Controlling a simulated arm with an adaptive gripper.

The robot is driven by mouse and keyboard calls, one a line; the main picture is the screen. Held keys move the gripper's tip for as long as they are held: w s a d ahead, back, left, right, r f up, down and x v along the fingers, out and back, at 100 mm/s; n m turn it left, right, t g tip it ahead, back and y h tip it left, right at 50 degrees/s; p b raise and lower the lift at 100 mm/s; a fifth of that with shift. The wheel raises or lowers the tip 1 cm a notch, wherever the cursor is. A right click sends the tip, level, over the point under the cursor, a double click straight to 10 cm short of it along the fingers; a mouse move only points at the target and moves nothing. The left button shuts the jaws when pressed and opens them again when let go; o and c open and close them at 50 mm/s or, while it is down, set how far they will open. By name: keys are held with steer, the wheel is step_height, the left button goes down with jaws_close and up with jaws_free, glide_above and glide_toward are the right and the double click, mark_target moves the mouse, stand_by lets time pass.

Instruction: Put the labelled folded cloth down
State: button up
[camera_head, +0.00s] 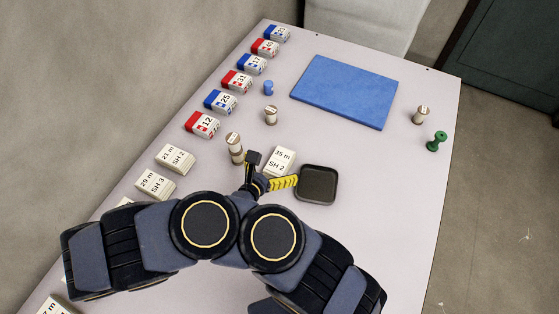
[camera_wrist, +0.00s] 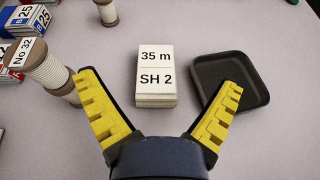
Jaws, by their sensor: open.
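A white folded cloth labelled "35 m SH 2" (camera_head: 279,161) lies flat on the table, and it also shows in the wrist view (camera_wrist: 156,77). My gripper (camera_head: 266,170) is open, its yellow fingers spread wide in the wrist view (camera_wrist: 160,96). The cloth lies between the finger directions and just beyond the fingertips, with nothing seen touching it. The right finger overlaps the black tray in the wrist view. The left finger is close to a spool labelled "No 32".
The black tray (camera_head: 318,202) stands right of the cloth. Spools (camera_head: 234,143) stand to its left. More labelled cloths (camera_head: 155,185) and red and blue boxes (camera_head: 202,124) line the left edge. A blue mat (camera_head: 345,91) lies bare at the back; a green spool (camera_head: 437,141) stands right.

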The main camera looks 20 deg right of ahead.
mark_target(281, 158)
steer(key=shift+s+a+f+n, duration=0.25)
steer(key=shift+f+n, duration=0.15)
steer(key=shift+f, duration=0.2)
steer(key=shift+w+d+f+y, duration=0.1)
steer(key=shift+f+y, duration=0.1)
steer(key=shift+y, duration=0.1)
steer(key=shift+x, duration=3.15)
steer(key=shift+w+d+f, duration=0.25)
steer(key=shift+w, duration=0.2)
steer(key=shift+f, duration=0.1)
steer(key=c, duration=1.2)
steer(key=shift+a, duration=0.1)
